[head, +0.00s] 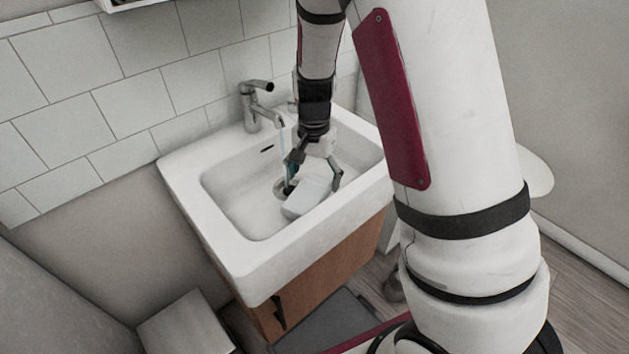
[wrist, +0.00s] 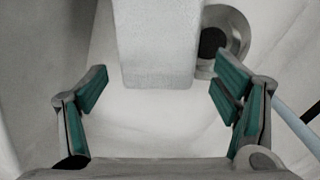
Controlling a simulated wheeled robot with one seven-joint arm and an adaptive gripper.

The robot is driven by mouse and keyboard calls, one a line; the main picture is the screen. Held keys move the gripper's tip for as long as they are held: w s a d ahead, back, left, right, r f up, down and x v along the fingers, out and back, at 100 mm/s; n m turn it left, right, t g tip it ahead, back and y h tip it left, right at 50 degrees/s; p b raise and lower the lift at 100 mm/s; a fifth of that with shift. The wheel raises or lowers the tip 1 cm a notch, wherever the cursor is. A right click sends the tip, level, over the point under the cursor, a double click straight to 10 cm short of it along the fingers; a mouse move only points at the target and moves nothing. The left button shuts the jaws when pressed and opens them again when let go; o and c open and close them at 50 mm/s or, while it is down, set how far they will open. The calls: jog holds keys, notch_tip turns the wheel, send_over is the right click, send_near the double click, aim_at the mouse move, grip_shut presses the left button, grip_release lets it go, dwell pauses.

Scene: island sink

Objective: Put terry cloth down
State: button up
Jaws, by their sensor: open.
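The terry cloth (head: 307,197) looks like a pale, folded block and lies in the basin of the white sink. It also shows in the wrist view (wrist: 158,42), at the top middle. My gripper (head: 315,178) is low inside the basin, right over the cloth. In the wrist view, my gripper (wrist: 160,88) has its green-padded fingers spread wide, with gaps on both sides of the cloth's near end. Nothing is held between the fingers. The cloth's far end is cut off in the wrist view.
The sink (head: 222,240) has raised rims around the basin. A tap (head: 262,105) stands at its back, with a thin bluish stream below the spout. The drain (wrist: 213,42) is right of the cloth. A wooden cabinet (head: 322,275) is below; a grey box (head: 185,325) stands at lower left.

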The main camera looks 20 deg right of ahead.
aim_at(314, 183)
notch_tip(314, 183, up, 5)
jog(key=shift+p, duration=0.45)
jog(key=shift+s+r, duration=0.15)
jog(key=shift+r, duration=0.35)
jog(key=s+a+r+n+y, duration=0.1)
jog(key=s+a+r+n, duration=0.25)
jog(key=s+r, duration=0.9)
jog(key=s+r+n+t, duration=0.1)
jog(key=s+r+n, duration=0.1)
jog(key=s, duration=0.7)
jog(key=s+r+n+h, duration=0.1)
jog(key=s+n, duration=0.3)
jog(key=s, duration=0.5)
jog(key=shift+d+r+t, duration=0.4)
jog(key=shift+r, duration=0.3)
